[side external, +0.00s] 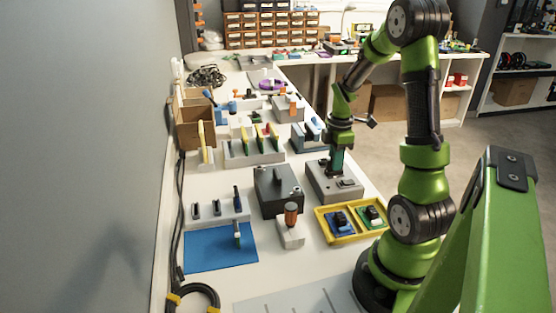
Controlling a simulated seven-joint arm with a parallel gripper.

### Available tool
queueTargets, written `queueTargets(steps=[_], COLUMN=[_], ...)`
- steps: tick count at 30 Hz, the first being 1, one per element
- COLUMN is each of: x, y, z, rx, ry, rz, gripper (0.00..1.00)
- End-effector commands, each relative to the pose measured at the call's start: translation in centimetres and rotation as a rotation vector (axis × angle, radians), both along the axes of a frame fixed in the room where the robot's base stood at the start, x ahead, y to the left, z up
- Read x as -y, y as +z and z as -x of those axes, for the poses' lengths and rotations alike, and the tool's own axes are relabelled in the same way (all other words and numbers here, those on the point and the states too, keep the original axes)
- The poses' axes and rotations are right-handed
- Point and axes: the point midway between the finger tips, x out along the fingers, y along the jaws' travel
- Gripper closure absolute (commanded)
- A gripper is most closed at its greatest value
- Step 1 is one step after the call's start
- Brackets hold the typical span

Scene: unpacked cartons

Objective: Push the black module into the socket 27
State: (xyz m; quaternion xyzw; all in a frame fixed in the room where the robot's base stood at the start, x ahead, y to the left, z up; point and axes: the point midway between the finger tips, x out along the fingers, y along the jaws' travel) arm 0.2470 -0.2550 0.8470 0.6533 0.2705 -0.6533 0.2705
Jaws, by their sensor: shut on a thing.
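My gripper (338,158) is shut, pointing down over the grey box (322,184) at the right of the bench. A small dark and teal piece shows at its fingertips, right above the box's top; it appears to be the black module, though it is too small to make out clearly. Its lower end is at or just above the box top, and I cannot tell whether it sits in an opening. Several dark features show on the box top, but no number 27 can be read, so I cannot tell which is the socket.
A yellow tray (318,211) with blue and green parts stands in front of the grey box. A dark box (266,203) and an orange-handled tool (291,214) are to the left. A blue mat (205,257) lies front left. Racks and cartons crowd the bench behind.

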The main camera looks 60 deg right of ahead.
Motion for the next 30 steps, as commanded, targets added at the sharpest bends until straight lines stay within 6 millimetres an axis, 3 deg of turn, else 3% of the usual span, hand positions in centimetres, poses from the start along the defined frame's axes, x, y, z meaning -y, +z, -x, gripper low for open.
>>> queueTargets(steps=[5, 6, 11, 22, 26, 30], x=[0.0, 0.0, 0.0, 0.0, 0.1, 0.1], y=[0.0, 0.0, 0.0, 0.6, 2.5, 5.7], z=[0.0, 0.0, 0.0, 0.0, -0.1, -0.1], rx=[0.0, 0.0, 0.0, 0.001, 0.005, 0.006], ry=[0.0, 0.0, 0.001, 0.001, 0.002, 0.001], rz=[0.0, 0.0, 0.0, 0.003, 0.005, 0.006], gripper=[1.0, 0.79, 0.55, 0.55, 0.55, 0.55])
